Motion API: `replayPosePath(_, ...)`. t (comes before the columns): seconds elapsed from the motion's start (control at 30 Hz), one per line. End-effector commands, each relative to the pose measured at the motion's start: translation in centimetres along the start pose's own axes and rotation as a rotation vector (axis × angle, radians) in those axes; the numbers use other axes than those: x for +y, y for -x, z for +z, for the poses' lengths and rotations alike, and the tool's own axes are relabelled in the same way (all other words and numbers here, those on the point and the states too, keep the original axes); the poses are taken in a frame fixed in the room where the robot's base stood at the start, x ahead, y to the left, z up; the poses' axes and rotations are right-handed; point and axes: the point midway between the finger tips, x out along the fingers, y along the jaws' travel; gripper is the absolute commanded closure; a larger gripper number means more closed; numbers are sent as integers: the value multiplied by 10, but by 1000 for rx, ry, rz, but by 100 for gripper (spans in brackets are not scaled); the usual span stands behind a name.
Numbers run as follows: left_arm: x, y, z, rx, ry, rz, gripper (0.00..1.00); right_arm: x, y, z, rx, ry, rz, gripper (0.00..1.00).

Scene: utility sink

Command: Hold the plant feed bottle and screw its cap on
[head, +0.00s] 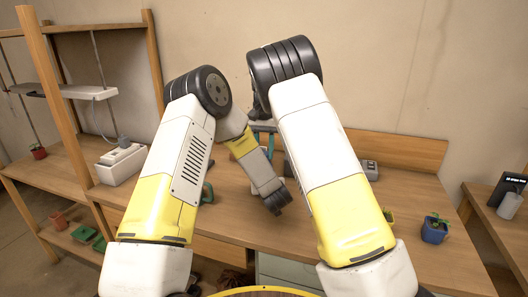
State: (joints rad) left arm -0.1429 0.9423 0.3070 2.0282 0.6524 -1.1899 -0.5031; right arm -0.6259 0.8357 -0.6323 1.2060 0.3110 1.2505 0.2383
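I cannot make out the plant feed bottle or its cap in the head view; my arms cover much of the middle of the bench. My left arm bends at its black elbow and its forearm reaches down over the bench. The dark end of that arm, at my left gripper (278,203), is small and seen from above, so its fingers and anything between them cannot be told. My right arm rises to a black elbow, and its forearm and gripper are hidden behind it.
The wooden bench (420,215) is bare at the right, apart from a blue pot with a seedling (435,231). A dark green item (208,192) shows partly behind my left arm. A grey device (370,169) stands at the back. A white box (120,164) stands at left.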

Motion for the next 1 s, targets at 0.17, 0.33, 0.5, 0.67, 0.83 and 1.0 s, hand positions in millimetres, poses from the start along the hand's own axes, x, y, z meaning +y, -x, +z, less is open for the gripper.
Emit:
replayPosePath(0.17, 0, 0, 0, 1, 0, 1, 100, 0, 0, -1, 3, -403, 0, 100)
replayPosePath(0.33, 0, 0, 0, 1, 0, 1, 100, -1, 0, -1, 2, -760, -1, 100)
replayPosePath(0.5, 0, 0, 0, 0, 0, 1, 100, 0, 0, -1, 2, -880, -1, 100)
replayPosePath(0.67, 1, 0, 0, 0, 0, 1, 100, 0, 0, -1, 2, -878, -1, 50)
replayPosePath(0.83, 0, 0, 0, 0, 0, 1, 100, 0, 0, 0, 1, -877, -1, 43)
replayPosePath(1.0, 0, 0, 0, 1, 0, 1, 100, 0, 0, 0, 0, -876, -1, 43)
